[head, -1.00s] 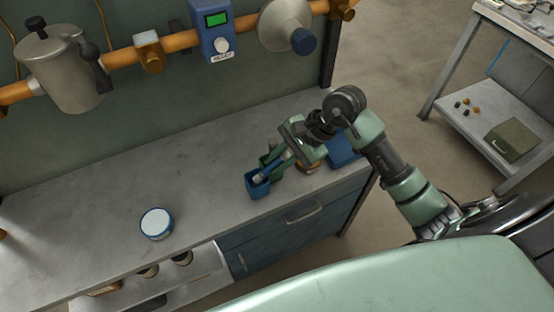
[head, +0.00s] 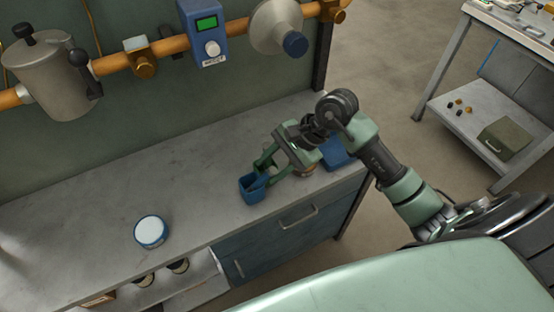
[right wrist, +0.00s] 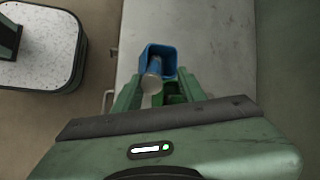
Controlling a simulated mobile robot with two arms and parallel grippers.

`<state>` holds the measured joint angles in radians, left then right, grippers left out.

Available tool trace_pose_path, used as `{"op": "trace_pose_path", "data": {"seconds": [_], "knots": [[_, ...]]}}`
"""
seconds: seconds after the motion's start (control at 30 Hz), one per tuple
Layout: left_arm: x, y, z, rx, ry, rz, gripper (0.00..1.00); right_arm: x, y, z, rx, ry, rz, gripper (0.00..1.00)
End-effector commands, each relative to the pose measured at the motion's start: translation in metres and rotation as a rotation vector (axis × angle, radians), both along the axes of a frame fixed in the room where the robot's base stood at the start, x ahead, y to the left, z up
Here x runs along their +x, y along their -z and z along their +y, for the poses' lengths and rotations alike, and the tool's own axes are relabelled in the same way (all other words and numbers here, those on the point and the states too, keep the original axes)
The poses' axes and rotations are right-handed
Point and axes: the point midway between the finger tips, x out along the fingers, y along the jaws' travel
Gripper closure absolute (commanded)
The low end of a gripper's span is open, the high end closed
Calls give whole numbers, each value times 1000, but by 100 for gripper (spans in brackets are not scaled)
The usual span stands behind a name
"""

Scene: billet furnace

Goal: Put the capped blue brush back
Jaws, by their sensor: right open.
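A blue square cup (head: 252,189) stands on the grey bench top near its front edge. In the right wrist view the cup (right wrist: 170,52) has a pale grey rod (right wrist: 151,78) standing in it, tilted toward the camera; this appears to be the brush. Its cap cannot be made out. In the head view the brush is hard to see. My right gripper (head: 262,171) is open at the cup, its green fingers apart. In the right wrist view the fingers (right wrist: 157,90) lie either side of the rod, with a gap visible. My left gripper is out of view.
A blue-rimmed white tin (head: 151,231) stands left on the bench. A blue container (head: 335,153) and a brownish round item (head: 303,171) are by my right gripper. An orange pipe (head: 113,64) with fittings runs along the back wall. The bench middle is clear.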

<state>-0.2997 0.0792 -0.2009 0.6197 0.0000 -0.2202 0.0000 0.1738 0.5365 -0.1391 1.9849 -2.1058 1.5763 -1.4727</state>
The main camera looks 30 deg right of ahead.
Motion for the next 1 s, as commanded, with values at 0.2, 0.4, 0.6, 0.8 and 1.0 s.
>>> {"op": "trace_pose_path", "data": {"seconds": [0.2, 0.4, 0.6, 0.8, 1.0], "knots": [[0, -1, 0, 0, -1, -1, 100, -4, -20, -13, -7, -1, -6, 59], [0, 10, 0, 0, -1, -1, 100, -14, -58, -37, -7, 1, -5, 59], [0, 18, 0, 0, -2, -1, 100, -23, -89, -54, -3, 1, -4, 59], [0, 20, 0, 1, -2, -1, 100, -27, -103, -62, -2, -1, 0, 59], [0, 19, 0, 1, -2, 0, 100, -27, -105, -62, 1, -1, 0, 59]]}}
